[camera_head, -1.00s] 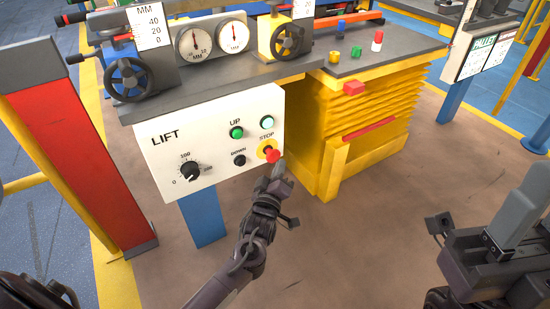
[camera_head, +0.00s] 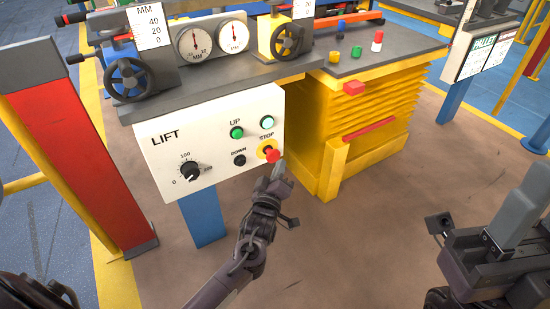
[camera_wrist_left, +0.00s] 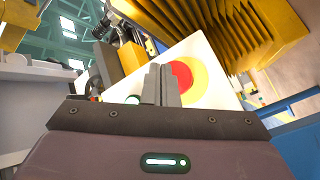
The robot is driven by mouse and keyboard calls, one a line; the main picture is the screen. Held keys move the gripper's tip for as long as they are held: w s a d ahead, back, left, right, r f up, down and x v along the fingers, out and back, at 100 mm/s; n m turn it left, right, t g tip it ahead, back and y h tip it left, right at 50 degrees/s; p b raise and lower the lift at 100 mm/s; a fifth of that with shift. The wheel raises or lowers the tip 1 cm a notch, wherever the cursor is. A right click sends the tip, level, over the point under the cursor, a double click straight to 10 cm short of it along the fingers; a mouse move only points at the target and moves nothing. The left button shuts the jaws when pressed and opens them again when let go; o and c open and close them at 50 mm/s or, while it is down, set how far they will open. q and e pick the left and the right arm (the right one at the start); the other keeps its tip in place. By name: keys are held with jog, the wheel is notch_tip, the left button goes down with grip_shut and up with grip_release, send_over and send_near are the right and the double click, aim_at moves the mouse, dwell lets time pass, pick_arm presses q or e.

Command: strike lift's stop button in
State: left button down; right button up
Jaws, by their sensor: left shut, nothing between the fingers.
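The white LIFT panel (camera_head: 210,158) hangs under a grey shelf. Its red stop button (camera_head: 272,155) sits on a yellow round plate at the panel's right end, below the word STOP. The button also shows in the left wrist view (camera_wrist_left: 183,78), just beyond the fingers. My left gripper (camera_head: 278,168) is shut and empty, its fingertips just below and beside the button in the head view. In the wrist view the fingers overlap the button's left side; I cannot tell whether they touch it. My right gripper (camera_head: 520,210) is at the right edge, its jaw state unclear.
The panel also carries a green UP button (camera_head: 236,132), a black DOWN button (camera_head: 239,160) and a black dial (camera_head: 190,171). A yellow bellows lift (camera_head: 365,135) stands close to the right. A red post (camera_head: 75,155) is at left. The floor in front is clear.

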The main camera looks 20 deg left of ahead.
pick_arm(q)
jog(key=shift+a, duration=0.1)
dwell(0.3)
jog(key=shift+w+a, duration=0.25)
jog(key=shift+w+a, duration=0.45)
jog(key=shift+a, duration=0.15)
dwell(0.9)
jog(key=shift+s+d, duration=0.1)
jog(key=shift+s+d+p, duration=0.55)
jog(key=shift+s+d, duration=0.05)
jog(key=shift+d, duration=0.2)
jog(key=shift+d, duration=0.1)
jog(key=s+d+p, duration=0.1)
jog(key=d, duration=0.1)
jog(key=s+d, duration=0.1)
jog(key=s, duration=0.1)
jog(key=shift+d+p, duration=0.35)
jog(key=shift+d, duration=0.05)
